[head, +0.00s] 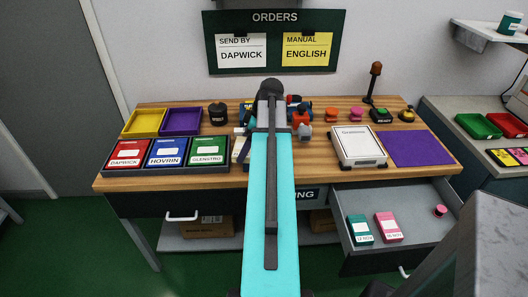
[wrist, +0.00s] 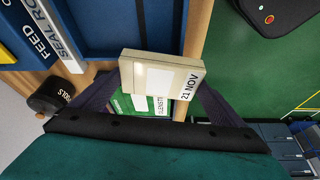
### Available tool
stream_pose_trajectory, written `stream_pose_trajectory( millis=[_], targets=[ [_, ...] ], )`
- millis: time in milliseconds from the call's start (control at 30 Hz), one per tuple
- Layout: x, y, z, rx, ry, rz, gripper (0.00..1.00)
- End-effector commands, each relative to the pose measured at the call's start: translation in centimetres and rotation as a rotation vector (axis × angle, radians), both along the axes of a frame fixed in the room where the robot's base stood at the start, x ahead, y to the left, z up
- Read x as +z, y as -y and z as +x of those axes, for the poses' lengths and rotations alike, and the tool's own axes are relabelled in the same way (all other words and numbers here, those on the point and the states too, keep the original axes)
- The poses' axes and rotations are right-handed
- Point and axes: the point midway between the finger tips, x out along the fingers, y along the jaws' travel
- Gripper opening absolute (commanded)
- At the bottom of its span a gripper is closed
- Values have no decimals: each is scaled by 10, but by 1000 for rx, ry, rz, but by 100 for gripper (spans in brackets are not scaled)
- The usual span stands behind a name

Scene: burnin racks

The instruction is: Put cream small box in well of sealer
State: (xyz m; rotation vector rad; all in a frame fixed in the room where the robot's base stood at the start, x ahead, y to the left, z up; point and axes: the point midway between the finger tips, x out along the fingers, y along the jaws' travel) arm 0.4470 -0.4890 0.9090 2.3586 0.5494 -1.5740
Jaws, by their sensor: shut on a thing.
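The cream small box (wrist: 150,82), marked 21 NOV, is between the fingers of my gripper (wrist: 158,97) in the wrist view. My gripper is shut on it. The box is over the green GLENSTRO tray (wrist: 125,104), which is partly hidden by it. A blue body with raised walls (wrist: 100,40), apparently the sealer, lies just above the box in the picture. In the head view, my arm hides the gripper, the box and most of the sealer.
Red (head: 127,152) and blue (head: 167,152) trays stand left of the GLENSTRO tray. A black TOOLS pot (head: 218,114) stands behind. A white scale (head: 357,145) and purple mat (head: 420,148) are at right. An open drawer (head: 400,248) holds green and pink boxes.

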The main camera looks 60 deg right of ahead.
Motion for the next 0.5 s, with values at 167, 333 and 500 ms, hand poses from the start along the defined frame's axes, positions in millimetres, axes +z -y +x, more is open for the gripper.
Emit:
stream_pose_trajectory(
  millis=[167, 333, 500],
  targets=[
    [-1, 36, -45, 38, -1, 2, 69],
    [-3, 64, -90, 77, -1, 1, 69],
    [-5, 86, -136, 119, -2, 1, 69]
  ],
)
